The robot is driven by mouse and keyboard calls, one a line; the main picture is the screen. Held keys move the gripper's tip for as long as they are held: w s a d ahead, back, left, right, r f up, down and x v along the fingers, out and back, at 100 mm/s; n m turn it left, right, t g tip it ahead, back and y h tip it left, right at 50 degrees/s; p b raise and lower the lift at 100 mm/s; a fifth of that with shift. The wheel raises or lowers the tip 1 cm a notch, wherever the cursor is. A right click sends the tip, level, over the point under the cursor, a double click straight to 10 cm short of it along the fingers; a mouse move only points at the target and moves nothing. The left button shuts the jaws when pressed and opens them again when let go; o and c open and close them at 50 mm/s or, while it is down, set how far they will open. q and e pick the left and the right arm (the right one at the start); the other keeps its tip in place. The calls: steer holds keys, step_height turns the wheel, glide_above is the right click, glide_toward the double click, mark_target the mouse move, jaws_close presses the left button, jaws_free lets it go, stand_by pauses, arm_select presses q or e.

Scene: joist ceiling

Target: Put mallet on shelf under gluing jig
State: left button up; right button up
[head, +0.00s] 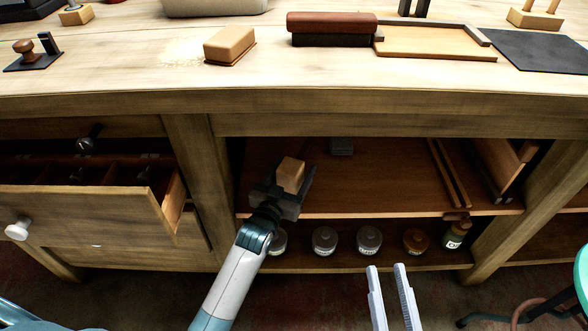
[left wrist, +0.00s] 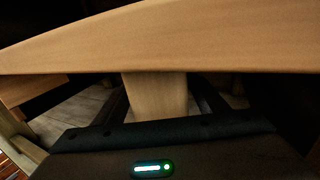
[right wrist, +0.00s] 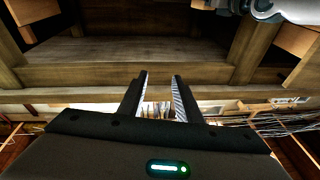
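My left gripper (head: 288,192) is in front of the open bay under the bench, with its fingers on both sides of a pale wooden block (head: 290,174), which looks like part of the mallet. The upper shelf (head: 385,180) is just beyond this gripper. A wooden frame (head: 435,42) on the bench top may be the gluing jig; I cannot be sure. My right gripper (head: 392,298) is empty, fingers apart, low in front of the bench.
A grey block (head: 341,146) is at the back of the upper shelf. Wooden strips (head: 448,172) lie at its right. Several jars (head: 369,240) stand on the lower shelf. An open drawer (head: 85,212) juts out at left. The upper shelf's middle is clear.

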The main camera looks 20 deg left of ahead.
arm_select(q)
steer(key=shift+r, duration=0.15)
steer(key=s+a+p, duration=0.1)
steer(key=s, duration=1.1)
steer(key=shift+a+p, duration=0.2)
steer(key=shift+p, duration=0.2)
arm_select(e)
step_height(320, 180, down, 6)
steer(key=d+g+h, duration=0.1)
steer(key=g, duration=0.2)
steer(key=shift+w+f+g, duration=0.2)
steer(key=shift+w+g, duration=0.2)
steer(key=shift+w, duration=0.05)
arm_select(q)
steer(key=shift+d, duration=0.1)
steer(key=s+d+r+m+g+h, duration=0.1)
steer(key=s+d+r+h, duration=0.1)
steer(key=s+d, duration=0.3)
steer(key=s+d+r+g+h, duration=0.1)
steer(key=s+d, duration=0.4)
steer(key=s, duration=0.8)
steer(key=shift+d+r+m+g+h, duration=0.15)
steer(key=shift+r+m+g+h, duration=0.2)
steer(key=shift+h, duration=0.25)
